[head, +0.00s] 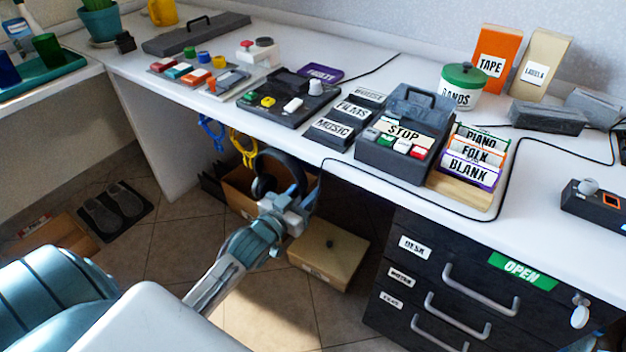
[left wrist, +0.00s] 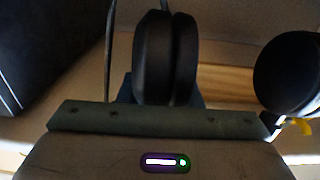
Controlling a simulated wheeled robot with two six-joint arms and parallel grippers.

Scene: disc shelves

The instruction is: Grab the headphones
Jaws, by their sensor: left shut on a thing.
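The black headphones (head: 262,183) are under the front edge of the white desk, in front of the open cardboard box there. My left gripper (head: 296,192) reaches in from the left and is shut on them, though the arm hides part of them in the head view. In the left wrist view, a black ear cup (left wrist: 165,58) is upright right in front of the gripper, and the other ear cup (left wrist: 289,74) is at the right edge. The fingertips are mostly hidden there. My right gripper is in neither view.
The desk (head: 330,170) overhangs the gripper, with a cable hanging beside it. Yellow headphones (head: 243,148) and a blue pair (head: 211,133) hang under the edge to the left. A closed cardboard box (head: 328,256) stands below, and dark drawers (head: 470,290) stand at right.

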